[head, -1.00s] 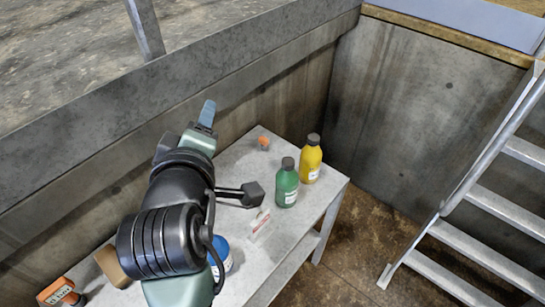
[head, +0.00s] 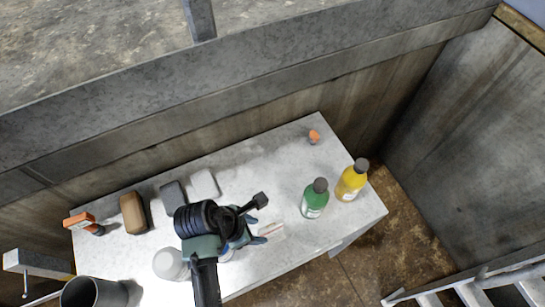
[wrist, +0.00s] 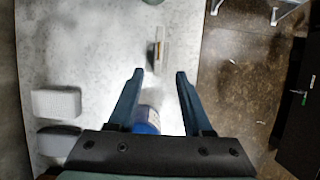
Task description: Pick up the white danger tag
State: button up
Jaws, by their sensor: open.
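The white danger tag (head: 271,231) is a small flat white piece with a reddish stripe. It lies on the grey table (head: 265,165), left of the green bottle. My gripper (head: 262,234) is above the table close by the tag, with its fingers pointing towards it. In the wrist view, the tag (wrist: 161,50) lies just beyond the gap between the fingertips. My gripper (wrist: 160,74) is open and empty there. A blue-capped container (wrist: 147,119) shows below, between the fingers, partly hidden by the gripper body.
A green bottle (head: 315,198) and a yellow bottle (head: 352,180) stand right of the tag. A white block (head: 205,184), a dark block (head: 173,195) and a brown block (head: 133,213) lie left. A small orange object (head: 314,136) sits at the back. A concrete wall borders the table.

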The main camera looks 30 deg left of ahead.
aim_at(267, 227)
jog(key=shift+w+d+r+x, duration=0.1)
jog(key=shift+w+x, duration=0.1)
jog(key=shift+x, duration=1.1)
jog(key=shift+w+d+r+x, duration=0.1)
jog(key=shift+w+x, duration=0.05)
jog(key=shift+x, duration=1.15)
jog(key=shift+w+r+x, duration=0.1)
jog(key=shift+w+x, duration=0.1)
jog(key=shift+x, duration=1.1)
jog(key=shift+c, duration=0.2)
grip_shut()
